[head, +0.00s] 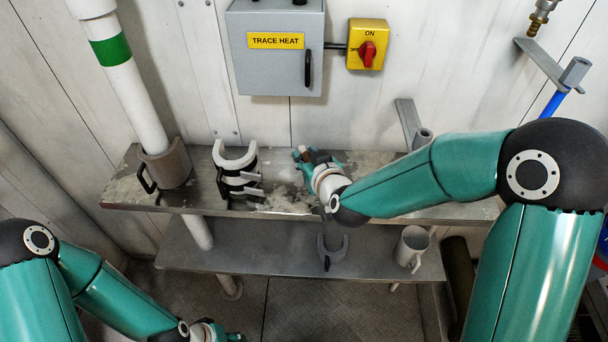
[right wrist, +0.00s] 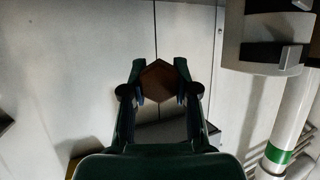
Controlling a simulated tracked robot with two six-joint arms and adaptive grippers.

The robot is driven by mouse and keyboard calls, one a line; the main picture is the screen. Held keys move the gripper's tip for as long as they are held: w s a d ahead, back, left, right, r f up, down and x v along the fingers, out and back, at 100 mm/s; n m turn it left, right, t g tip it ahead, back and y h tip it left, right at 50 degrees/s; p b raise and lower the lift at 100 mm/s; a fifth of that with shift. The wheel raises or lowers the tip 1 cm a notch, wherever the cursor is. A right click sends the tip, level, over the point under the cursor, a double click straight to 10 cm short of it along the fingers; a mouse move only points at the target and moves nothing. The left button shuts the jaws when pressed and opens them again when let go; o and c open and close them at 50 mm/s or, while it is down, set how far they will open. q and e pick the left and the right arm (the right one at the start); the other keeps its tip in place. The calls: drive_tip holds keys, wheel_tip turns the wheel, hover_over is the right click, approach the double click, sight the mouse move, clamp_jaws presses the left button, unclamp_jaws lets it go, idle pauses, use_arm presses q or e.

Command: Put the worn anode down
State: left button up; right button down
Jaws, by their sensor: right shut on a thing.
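My right gripper (head: 308,158) is over the upper shelf (head: 282,203), near the wall. In the right wrist view, the right gripper (right wrist: 159,78) is shut on a brown six-sided piece, seen end-on, which I take to be the worn anode (right wrist: 158,82). In the head view the fingers largely hide the piece, and I cannot tell whether it touches the shelf. My left gripper (head: 212,331) is at the bottom edge, partly cut off, and its fingers do not show clearly.
A stack of white and black C-shaped parts (head: 236,158) stands left of my right gripper. A brown-grey collar with a handle (head: 170,166) surrounds the pipe foot. The lower shelf (head: 260,250) bears a grey fork-shaped piece (head: 332,250) and a mug (head: 412,246). The trace heat box (head: 278,62) is on the wall.

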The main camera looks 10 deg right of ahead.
drive_tip(key=f, duration=0.4)
drive_tip(key=shift+d, duration=0.4)
drive_tip(key=shift+s+f+p, duration=0.1)
drive_tip(key=shift+f+p, duration=0.2)
drive_tip(key=shift+f, duration=1.7)
drive_tip(key=shift+f, duration=0.2)
drive_tip(key=c, duration=0.9)
unclamp_jaws()
drive_tip(key=shift+r, duration=0.1)
drive_tip(key=shift+r, duration=0.15)
